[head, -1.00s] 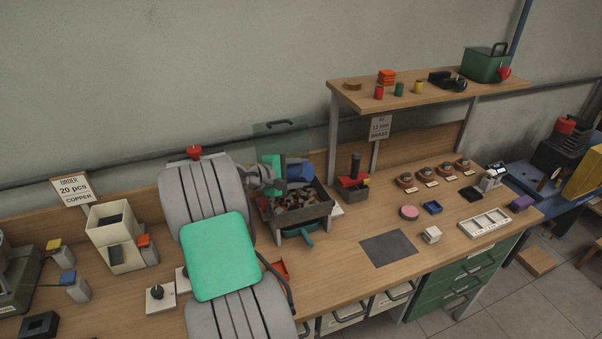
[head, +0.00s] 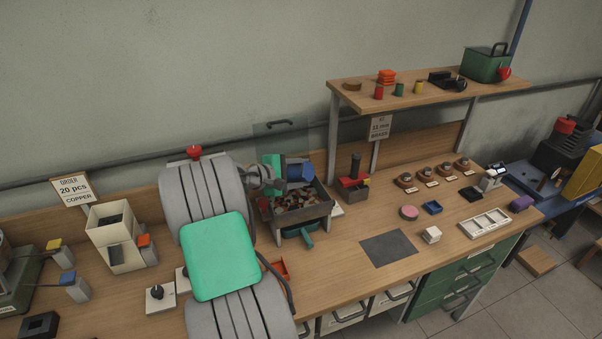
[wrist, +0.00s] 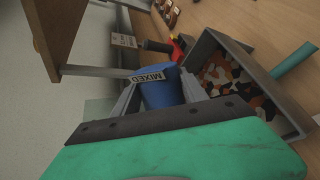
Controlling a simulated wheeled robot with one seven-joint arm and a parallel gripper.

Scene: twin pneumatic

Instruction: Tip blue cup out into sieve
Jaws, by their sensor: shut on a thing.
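The blue cup (head: 301,172) is in my gripper (head: 283,174), tipped over the back of the sieve. In the wrist view the blue cup (wrist: 160,95) lies between the two fingers of my gripper (wrist: 160,88), with a MIXED label on its side. The sieve (head: 318,213) is a dark grey tray on legs, holding many copper, white and black pieces. It also shows in the wrist view (wrist: 203,48), to the right of the cup. The cup's inside is hidden, so I cannot tell whether anything is left in it.
A teal-handled thing (head: 307,239) is under the sieve. A clear panel with a handle (head: 280,123) stands behind it. A red and black device (head: 353,181) is close on the right, and the shelf (head: 420,90) overhangs further right. The grey mat (head: 388,248) is bare.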

